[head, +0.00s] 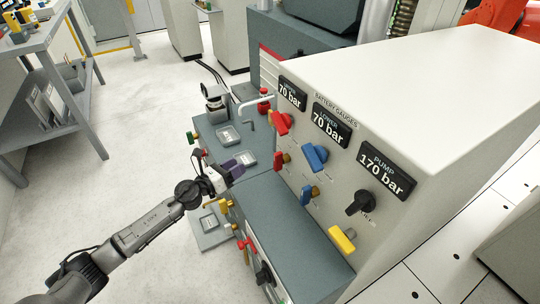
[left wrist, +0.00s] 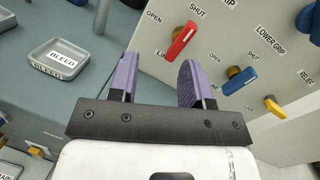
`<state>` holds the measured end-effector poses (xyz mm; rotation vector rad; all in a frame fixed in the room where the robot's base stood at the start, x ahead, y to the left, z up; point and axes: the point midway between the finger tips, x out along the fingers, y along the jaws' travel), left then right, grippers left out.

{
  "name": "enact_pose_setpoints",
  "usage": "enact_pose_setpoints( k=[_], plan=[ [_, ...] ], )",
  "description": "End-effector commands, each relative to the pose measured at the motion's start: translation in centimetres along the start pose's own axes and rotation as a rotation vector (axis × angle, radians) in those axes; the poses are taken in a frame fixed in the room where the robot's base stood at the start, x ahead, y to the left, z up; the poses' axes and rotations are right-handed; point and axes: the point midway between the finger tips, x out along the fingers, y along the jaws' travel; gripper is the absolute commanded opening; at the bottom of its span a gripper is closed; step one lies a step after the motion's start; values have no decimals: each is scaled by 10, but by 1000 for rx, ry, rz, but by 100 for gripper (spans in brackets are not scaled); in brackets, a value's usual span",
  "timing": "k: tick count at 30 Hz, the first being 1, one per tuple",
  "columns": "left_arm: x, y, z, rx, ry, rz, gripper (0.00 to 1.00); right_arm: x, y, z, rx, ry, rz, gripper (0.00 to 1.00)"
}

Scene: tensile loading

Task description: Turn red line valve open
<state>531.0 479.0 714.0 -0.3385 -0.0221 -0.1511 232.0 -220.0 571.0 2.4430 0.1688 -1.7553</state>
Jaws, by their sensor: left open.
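The red line valve handle (left wrist: 181,42) is on the grey panel in the left wrist view, with part of a "LIN" label below. Its free end points up towards SHUT, with OPEN to the left. In the head view I take it to be the lower red handle (head: 280,158). My left gripper (head: 240,164) has purple fingers and is open and empty, to the left of that handle and apart from it. In the left wrist view the gap between its fingers (left wrist: 158,70) lies below the handle. My right gripper is not in view.
An upper red handle (head: 281,123), blue handles (head: 315,157) and (head: 308,194), a yellow handle (head: 341,240) and a black knob (head: 361,202) share the panel. A BLEED tray (left wrist: 61,58) sits on the grey ledge. A curved pale pipe (head: 256,102) stands behind my gripper.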

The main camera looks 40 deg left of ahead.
Motion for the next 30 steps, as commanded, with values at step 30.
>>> enact_pose_setpoints(
  k=[30],
  plan=[
    [91, -41, -26, 319, 73, -174, 45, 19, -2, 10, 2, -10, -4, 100]
  ],
)
